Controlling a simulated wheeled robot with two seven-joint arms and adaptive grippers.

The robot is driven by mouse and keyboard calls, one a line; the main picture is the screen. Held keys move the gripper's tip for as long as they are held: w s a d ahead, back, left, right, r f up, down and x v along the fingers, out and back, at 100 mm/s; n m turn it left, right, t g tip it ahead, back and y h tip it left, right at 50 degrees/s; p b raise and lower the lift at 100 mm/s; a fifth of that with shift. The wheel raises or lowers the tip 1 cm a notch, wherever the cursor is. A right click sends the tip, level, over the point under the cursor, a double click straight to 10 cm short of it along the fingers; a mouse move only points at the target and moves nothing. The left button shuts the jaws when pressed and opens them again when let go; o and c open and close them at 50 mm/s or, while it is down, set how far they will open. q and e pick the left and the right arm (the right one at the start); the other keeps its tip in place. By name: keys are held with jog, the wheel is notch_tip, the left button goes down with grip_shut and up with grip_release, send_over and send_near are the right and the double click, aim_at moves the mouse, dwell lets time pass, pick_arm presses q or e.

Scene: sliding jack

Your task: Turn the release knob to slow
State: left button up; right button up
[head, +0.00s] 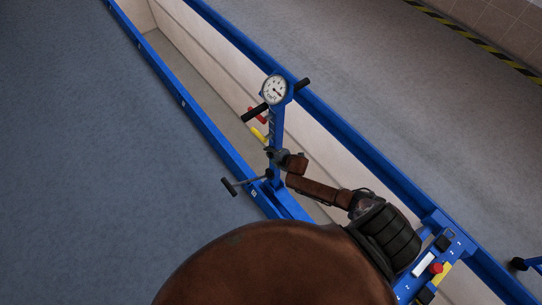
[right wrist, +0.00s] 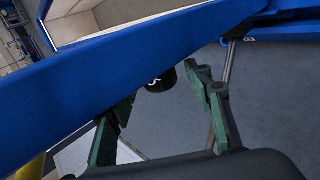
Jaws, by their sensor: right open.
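The release knob (right wrist: 161,79) is a small black cylinder with a white curved mark. It shows in the right wrist view, below the edge of a blue beam (right wrist: 130,65) of the jack. My right gripper (right wrist: 160,108) is open, with green-padded fingers on either side of the knob and a gap to it; I cannot tell whether the tips touch anything. In the head view my right gripper (head: 274,155) is beside the blue jack column (head: 276,130). The knob cannot be made out there. My left gripper is not in view.
The column carries a round dial gauge (head: 274,89), black handles, a red lever (head: 258,115) and a yellow lever (head: 259,135). A black-ended lever (head: 229,187) sticks out left near the base. Blue rails (head: 190,110) line the pit. A control panel (head: 430,268) is at lower right.

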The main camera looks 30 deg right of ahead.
jog(key=shift+c, duration=0.4)
jog(key=c, duration=1.1)
